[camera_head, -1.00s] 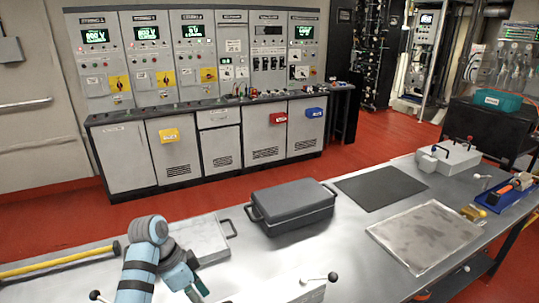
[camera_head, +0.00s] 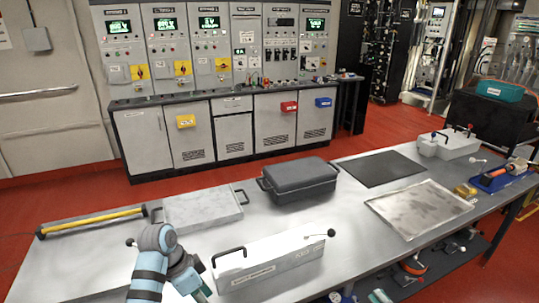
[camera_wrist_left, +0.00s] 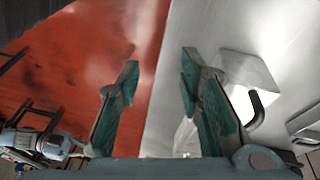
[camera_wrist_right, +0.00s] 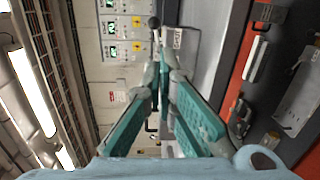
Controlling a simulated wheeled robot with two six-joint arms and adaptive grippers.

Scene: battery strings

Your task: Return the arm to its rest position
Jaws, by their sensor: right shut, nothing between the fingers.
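The bench (camera_head: 345,215) carries a black case (camera_head: 300,180), a grey flat box (camera_head: 203,208), a yellow-handled tool (camera_head: 95,221), a black mat (camera_head: 382,169) and a metal plate (camera_head: 418,208). Grey cabinets (camera_head: 215,130) stand behind.

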